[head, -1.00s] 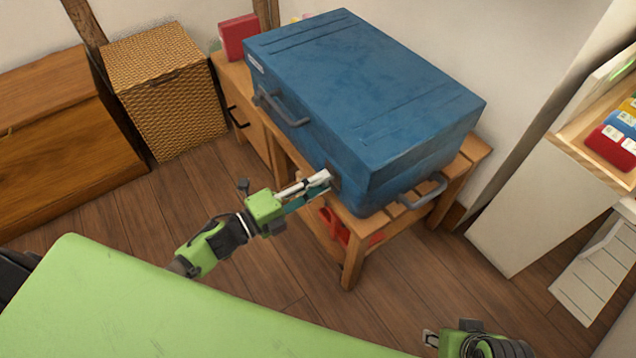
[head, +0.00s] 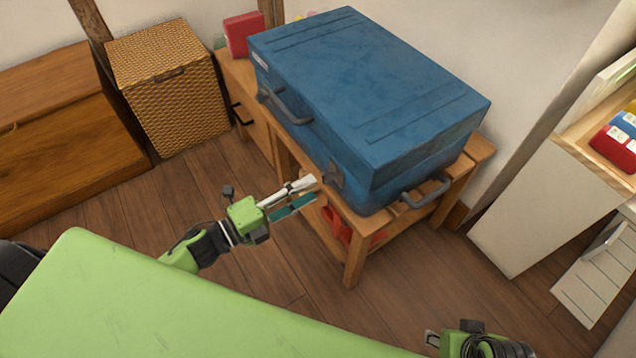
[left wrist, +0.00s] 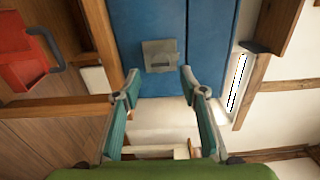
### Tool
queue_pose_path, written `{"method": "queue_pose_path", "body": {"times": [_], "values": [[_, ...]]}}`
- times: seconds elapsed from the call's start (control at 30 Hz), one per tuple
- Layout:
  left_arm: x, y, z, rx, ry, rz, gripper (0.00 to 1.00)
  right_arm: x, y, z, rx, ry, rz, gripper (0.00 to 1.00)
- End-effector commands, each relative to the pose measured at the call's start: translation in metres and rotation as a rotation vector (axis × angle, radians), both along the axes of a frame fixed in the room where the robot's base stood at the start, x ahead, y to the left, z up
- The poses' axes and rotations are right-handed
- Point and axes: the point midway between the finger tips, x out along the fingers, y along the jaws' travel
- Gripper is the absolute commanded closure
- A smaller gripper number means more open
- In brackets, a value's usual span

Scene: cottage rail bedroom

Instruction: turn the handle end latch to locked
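A large blue case (head: 370,95) lies flat on a slatted wooden stand. A grey latch (head: 334,174) is on its long front side, near the right corner. A grey handle (head: 286,108) is on the same side, another (head: 425,191) on the right end. My left gripper (head: 315,190) is open and empty, just left of the latch and apart from it. My right gripper (head: 432,338) is at the lower right, mostly cut off.
The wooden stand (head: 357,255) has a red object (head: 335,222) on its lower level. A wicker basket (head: 170,95) and a wooden chest (head: 65,130) stand to the left. A green surface (head: 150,310) fills the near left. Wooden floor is clear before the stand.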

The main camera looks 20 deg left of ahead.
Motion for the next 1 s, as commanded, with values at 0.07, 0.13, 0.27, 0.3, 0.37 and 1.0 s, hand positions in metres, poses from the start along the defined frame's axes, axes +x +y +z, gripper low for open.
{"method": "queue_pose_path", "body": {"times": [0.07,0.13,0.27,0.3,0.37,1.0], "values": [[-0.015,0.011,-0.002,0.001,0.004,0.000,0.61,0.000,0.000,0.000,0.000,-0.001,-0.001,0.60],[-0.026,0.019,-0.001,-0.001,0.004,0.000,0.61,0.000,0.000,0.000,0.000,-0.001,-0.001,0.60],[-0.043,0.033,-0.001,0.002,0.002,0.000,0.61,0.000,0.000,0.000,0.000,-0.001,-0.001,0.60],[-0.047,0.036,-0.001,0.001,0.003,-0.001,0.61,0.000,0.000,0.000,0.000,-0.001,-0.001,0.60],[-0.051,0.040,-0.001,0.001,0.001,0.000,0.61,0.001,0.000,0.000,0.000,-0.001,-0.001,0.60],[-0.057,0.044,0.000,0.000,0.000,-0.001,0.61,0.000,0.000,0.000,0.000,-0.001,-0.001,0.60]]}}
